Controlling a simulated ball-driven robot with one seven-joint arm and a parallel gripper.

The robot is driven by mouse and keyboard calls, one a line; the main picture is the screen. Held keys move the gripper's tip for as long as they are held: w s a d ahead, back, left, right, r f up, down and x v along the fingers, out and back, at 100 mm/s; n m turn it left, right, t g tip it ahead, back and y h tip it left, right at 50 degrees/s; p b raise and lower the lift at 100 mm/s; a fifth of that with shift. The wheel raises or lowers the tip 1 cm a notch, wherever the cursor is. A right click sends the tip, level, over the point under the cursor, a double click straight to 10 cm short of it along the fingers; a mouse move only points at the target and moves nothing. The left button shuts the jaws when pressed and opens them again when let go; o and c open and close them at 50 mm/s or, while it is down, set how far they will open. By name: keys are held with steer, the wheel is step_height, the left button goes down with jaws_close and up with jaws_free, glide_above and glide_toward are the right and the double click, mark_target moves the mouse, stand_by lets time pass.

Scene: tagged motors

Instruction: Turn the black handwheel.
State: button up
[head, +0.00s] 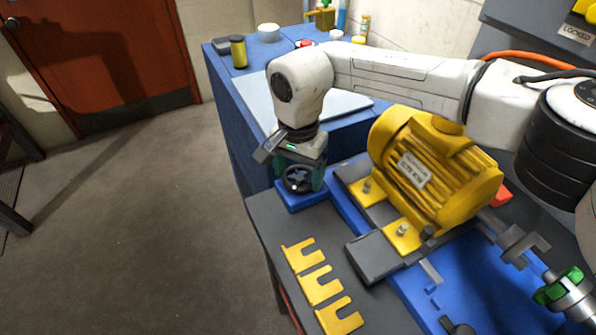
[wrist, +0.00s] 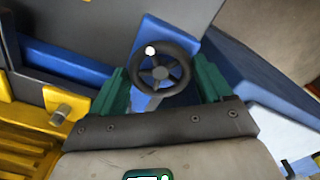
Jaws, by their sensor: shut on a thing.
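The black handwheel (head: 298,178) stands on a blue base at the corner of the bench, just left of the yellow motor. It is a spoked ring with a small white knob, and it also shows in the wrist view (wrist: 160,74). My gripper (head: 300,176) reaches down over it from above. In the wrist view its two green fingers (wrist: 162,85) lie on the left and right of the wheel and are shut on it. The exact contact of the fingertips with the rim is partly hidden.
The yellow motor (head: 430,175) stands close right of my gripper. Several yellow slotted shims (head: 320,285) lie on the dark bench top in front. A blue cabinet (head: 235,130) with bottles and cups is behind. Open floor (head: 130,240) lies to the left.

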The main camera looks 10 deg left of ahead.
mark_target(300, 177)
steer(key=n, duration=0.4)
steer(key=shift+w+d+n+b, duration=0.1)
steer(key=shift+n+b, duration=0.2)
steer(key=shift+b, duration=0.1)
steer(key=n, duration=0.4)
steer(key=shift+r, duration=0.1)
steer(key=shift+n+b, duration=0.3)
steer(key=shift+n, duration=0.1)
steer(key=o, duration=1)
step_height(300, 177, up, 11)
steer(key=shift+f, duration=0.15)
